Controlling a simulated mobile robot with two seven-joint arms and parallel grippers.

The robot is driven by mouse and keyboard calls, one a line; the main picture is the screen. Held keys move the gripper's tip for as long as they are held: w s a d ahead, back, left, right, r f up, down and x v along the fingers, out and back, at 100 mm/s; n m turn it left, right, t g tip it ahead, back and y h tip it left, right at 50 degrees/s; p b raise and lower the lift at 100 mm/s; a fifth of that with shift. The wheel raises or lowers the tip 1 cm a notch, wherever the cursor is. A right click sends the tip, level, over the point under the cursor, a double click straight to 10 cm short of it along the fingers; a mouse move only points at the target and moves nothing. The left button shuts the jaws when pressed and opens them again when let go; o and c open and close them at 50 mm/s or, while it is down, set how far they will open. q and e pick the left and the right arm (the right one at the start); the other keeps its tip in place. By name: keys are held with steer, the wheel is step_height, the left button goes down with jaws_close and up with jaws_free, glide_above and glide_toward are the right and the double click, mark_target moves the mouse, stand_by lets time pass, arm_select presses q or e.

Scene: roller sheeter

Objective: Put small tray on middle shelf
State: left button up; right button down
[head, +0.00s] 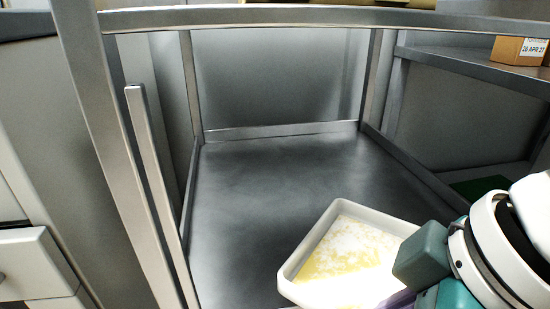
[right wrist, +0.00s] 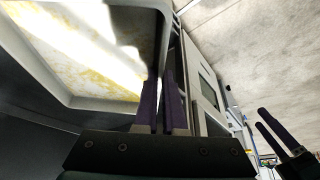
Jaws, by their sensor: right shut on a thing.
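A small white tray (head: 309,241) with a yellow and white powdery layer inside is at the lower right of the head view, over the front part of a bare steel shelf (head: 240,215). I cannot tell whether it touches the shelf. My right gripper (head: 400,299) is shut on the tray's near right edge, its fingers mostly hidden. In the right wrist view its purple fingers (right wrist: 161,100) pinch the rim of the tray (right wrist: 105,104). My left gripper (right wrist: 270,128) shows at the lower right there, its fingers apart and empty. It is out of the head view.
A steel frame surrounds the shelf, with a top rail (head: 300,17) above and an upright post (head: 105,130) at left. On the right, a side shelf (head: 470,66) holds a labelled box (head: 518,50). The shelf's rear and left are clear.

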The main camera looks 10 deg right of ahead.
mark_target(319, 230)
steer(key=w, duration=0.1)
steer(key=w+b, duration=0.1)
steer(key=w, duration=0.1)
steer(key=w+b, duration=0.1)
steer(key=w, duration=0.1)
steer(key=shift+w+a+f, duration=0.15)
steer(key=shift+w+f, duration=0.05)
steer(key=shift+f, duration=0.15)
steer(key=w+b, duration=0.1)
steer(key=w, duration=0.3)
steer(key=w+b, duration=0.2)
steer(key=w, duration=0.2)
steer(key=shift+w+a+r, duration=0.1)
steer(key=shift+a+r, duration=0.05)
steer(key=shift+r, duration=0.05)
steer(key=w+b, duration=0.1)
steer(key=w+f+b, duration=0.1)
steer(key=w, duration=0.1)
steer(key=shift+w+b, duration=0.25)
steer(key=shift+b, duration=0.05)
steer(key=shift+f, duration=0.25)
arm_select(q)
step_height(319, 230, down, 8)
steer(key=s, duration=0.1)
arm_select(e)
steer(key=shift+s, duration=0.1)
steer(key=shift+f, duration=0.15)
